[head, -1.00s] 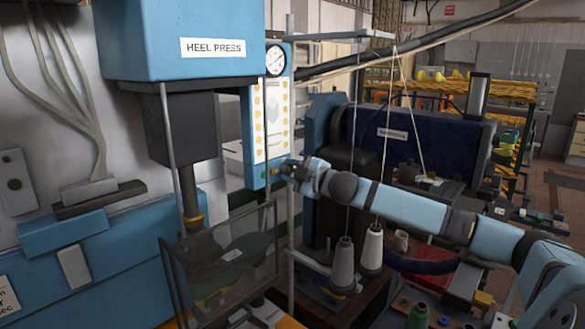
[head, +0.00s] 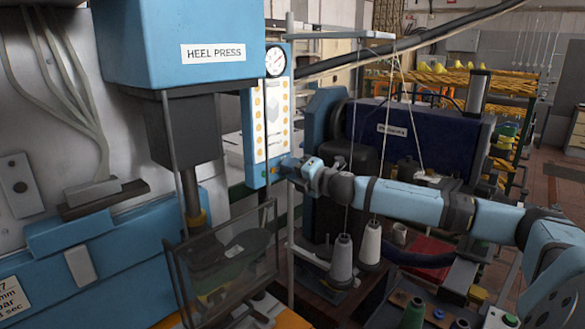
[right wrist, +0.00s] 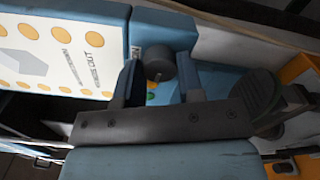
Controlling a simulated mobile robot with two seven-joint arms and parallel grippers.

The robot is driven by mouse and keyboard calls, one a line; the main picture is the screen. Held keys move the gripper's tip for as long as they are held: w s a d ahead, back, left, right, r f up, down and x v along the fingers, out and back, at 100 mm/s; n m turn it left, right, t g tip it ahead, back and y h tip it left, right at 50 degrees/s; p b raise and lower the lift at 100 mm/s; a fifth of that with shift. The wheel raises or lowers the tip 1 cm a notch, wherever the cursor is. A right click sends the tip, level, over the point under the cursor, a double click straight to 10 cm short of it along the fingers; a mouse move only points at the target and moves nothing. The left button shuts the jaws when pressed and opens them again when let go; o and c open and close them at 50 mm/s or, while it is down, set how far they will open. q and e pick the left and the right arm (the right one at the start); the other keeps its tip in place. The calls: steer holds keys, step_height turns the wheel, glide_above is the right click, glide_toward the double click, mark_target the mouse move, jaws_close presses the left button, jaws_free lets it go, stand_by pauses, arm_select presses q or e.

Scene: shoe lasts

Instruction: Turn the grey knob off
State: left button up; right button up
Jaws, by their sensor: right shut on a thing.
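The grey knob (right wrist: 159,62) is a short round dark-grey piece on the blue control panel, seen in the right wrist view between the two fingers. My right gripper (right wrist: 160,82) is shut on it, with one finger on each side. In the head view my right gripper (head: 287,168) is at the lower end of the panel (head: 259,135) beside the heel press, and the knob is hidden behind it. My left gripper does not show.
The blue heel press (head: 185,45) and its clear guard (head: 225,265) stand to the left of the gripper. Thread cones (head: 342,262) stand below my right forearm, with threads running up past it. A dark blue machine (head: 425,130) is behind the arm.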

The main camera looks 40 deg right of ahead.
steer(key=shift+n, duration=0.8)
steer(key=o, duration=0.9)
